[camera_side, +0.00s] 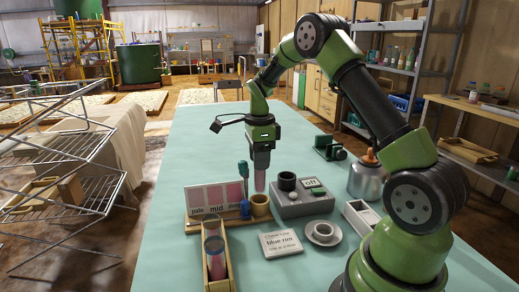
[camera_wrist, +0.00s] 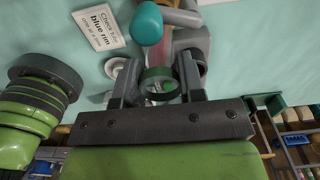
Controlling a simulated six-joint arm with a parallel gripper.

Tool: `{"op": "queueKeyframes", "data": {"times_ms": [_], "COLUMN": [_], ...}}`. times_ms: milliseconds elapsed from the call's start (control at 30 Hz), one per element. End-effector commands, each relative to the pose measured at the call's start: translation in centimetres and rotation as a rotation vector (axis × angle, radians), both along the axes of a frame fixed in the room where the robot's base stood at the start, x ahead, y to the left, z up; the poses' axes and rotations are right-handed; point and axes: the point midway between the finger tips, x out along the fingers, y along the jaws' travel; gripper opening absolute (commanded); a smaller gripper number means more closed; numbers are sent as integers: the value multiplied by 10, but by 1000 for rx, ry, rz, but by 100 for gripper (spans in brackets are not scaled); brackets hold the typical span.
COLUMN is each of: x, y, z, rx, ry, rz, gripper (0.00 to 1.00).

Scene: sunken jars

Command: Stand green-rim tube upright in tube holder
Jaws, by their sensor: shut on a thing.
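The green-rim tube is between my fingers; its green rim (camera_wrist: 160,74) faces the wrist camera. In the side view its pinkish body (camera_side: 260,180) hangs upright below my gripper (camera_side: 261,165), which is shut on it. The tan cup-shaped holder (camera_side: 260,207) stands at the right end of the wooden colour-card stand. The tube's lower end is just above or near the holder's mouth; I cannot tell whether it is inside. The wrist view also shows my gripper (camera_wrist: 160,90), with the holder's mouth hidden.
A teal-topped dropper (camera_side: 243,170) stands close left, also in the wrist view (camera_wrist: 146,24). A grey device (camera_side: 304,204) with a black well is close right. A wooden tray (camera_side: 225,247) with a pink tube (camera_side: 215,261), a "blue rim" card (camera_side: 282,244) and a saucer (camera_side: 323,236) lie in front.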

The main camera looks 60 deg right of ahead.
Motion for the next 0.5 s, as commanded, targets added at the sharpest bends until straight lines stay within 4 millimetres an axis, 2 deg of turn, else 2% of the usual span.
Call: {"op": "queueKeyframes", "data": {"times_ms": [500], "x": [0], "y": [0], "z": [-44], "rx": [1], "ry": [0], "rz": [-2], "gripper": [12]}}
